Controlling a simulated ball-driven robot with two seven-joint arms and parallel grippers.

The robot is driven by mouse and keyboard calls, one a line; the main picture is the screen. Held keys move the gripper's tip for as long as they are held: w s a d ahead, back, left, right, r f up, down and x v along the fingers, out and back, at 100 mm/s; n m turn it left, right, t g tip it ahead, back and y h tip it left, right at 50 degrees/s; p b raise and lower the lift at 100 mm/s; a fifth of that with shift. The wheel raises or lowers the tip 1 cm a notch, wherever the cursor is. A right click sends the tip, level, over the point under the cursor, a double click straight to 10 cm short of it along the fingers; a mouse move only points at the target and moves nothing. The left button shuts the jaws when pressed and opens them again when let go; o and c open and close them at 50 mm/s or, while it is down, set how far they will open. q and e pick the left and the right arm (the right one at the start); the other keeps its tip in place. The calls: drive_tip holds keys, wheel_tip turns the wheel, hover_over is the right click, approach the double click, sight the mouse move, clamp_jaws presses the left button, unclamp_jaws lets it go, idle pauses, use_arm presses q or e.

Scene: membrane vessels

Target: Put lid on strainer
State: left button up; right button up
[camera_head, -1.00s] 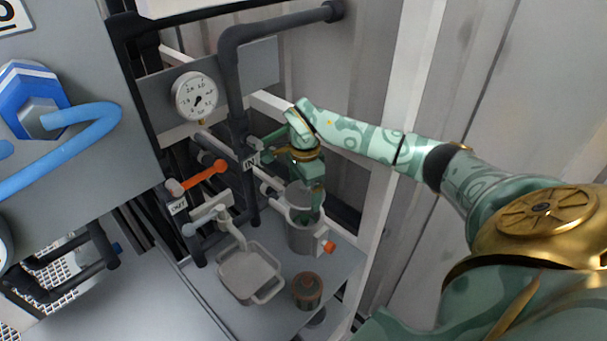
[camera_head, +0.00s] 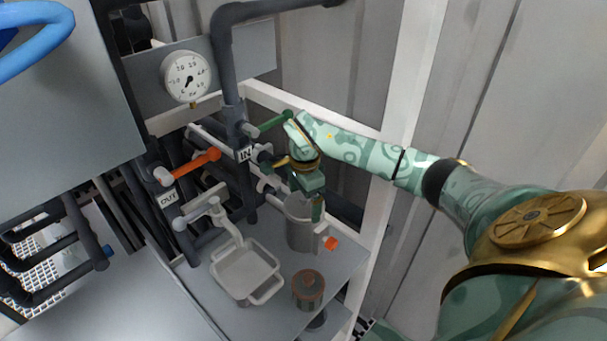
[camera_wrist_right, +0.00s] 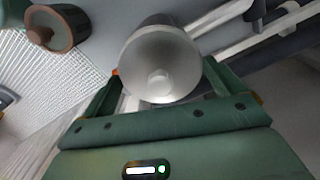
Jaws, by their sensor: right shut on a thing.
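The strainer (camera_head: 299,232) is a grey upright cylinder with an orange knob (camera_head: 331,243) at its right side. It stands on the grey shelf. My right gripper (camera_head: 312,206) is at the strainer's top, pointing down, and hides part of it. My left gripper is out of view.
Pipes, an orange lever (camera_head: 195,166) and a gauge (camera_head: 187,76) are at the left. A white post (camera_head: 384,190) stands close at the right.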

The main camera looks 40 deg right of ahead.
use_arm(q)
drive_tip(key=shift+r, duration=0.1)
use_arm(e)
drive_tip(key=shift+f, duration=0.3)
idle(0.5)
drive_tip(key=o, duration=0.7)
wheel_tip(320, 180, up, 4)
drive_tip(key=p, duration=0.3)
drive_tip(key=shift+f, duration=0.2)
use_arm(q)
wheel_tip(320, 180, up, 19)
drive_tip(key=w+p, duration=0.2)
drive_tip(key=p, duration=1.4)
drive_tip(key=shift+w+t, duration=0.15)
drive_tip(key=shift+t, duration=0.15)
use_arm(e)
drive_tip(key=s+a+r, duration=0.6)
drive_tip(key=s, duration=0.1)
drive_tip(key=s+a+r, duration=0.3)
drive_tip(key=shift+s+r, duration=0.15)
drive_tip(key=shift+s, duration=0.2)
